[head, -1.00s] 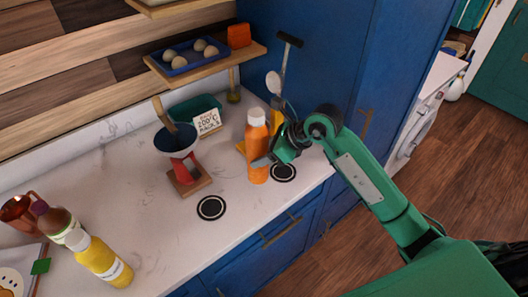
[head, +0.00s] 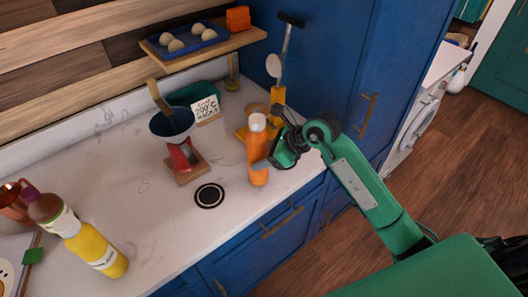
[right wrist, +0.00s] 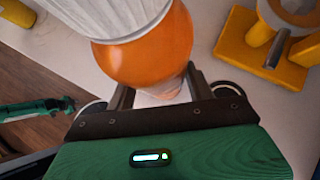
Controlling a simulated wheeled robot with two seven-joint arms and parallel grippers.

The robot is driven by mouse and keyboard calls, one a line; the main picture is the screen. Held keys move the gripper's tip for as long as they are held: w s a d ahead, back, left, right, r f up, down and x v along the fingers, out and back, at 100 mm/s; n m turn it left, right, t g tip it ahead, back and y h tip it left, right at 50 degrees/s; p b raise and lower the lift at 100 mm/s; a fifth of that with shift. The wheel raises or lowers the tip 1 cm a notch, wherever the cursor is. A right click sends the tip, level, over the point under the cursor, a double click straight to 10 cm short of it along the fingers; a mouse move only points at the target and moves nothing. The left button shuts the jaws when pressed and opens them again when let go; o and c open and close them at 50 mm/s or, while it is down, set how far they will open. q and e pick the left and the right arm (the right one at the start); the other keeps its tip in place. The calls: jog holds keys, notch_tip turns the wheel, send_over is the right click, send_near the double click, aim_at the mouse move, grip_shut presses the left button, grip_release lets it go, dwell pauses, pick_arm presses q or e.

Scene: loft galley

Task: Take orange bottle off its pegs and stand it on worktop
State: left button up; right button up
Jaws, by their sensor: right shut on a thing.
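The orange bottle (head: 258,160) with its white cap is upright over the front part of the white worktop (head: 150,235). My right gripper (head: 268,161) is shut on its body from the right. In the right wrist view the ribbed white cap and the orange shoulder of the bottle (right wrist: 150,55) fill the space between the fingers. The bottle's base is close to the worktop surface, but I cannot tell whether it touches. A yellow stand (right wrist: 235,40) is beside the bottle, apart from it. A small green part of my left arm (right wrist: 35,109) shows at the left there; its jaws are unclear.
A black ringed disc (head: 209,195) lies on the worktop left of the bottle. A dark bowl on a red stand (head: 180,155), a sign card (head: 206,109) and a yellow bottle (head: 95,250) also stand there. A shelf (head: 205,50) overhangs the back. The front-middle worktop is clear.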

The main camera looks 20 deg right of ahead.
jog(key=shift+f, duration=0.45)
jog(key=o, duration=1.4)
jog(key=shift+d, duration=0.1)
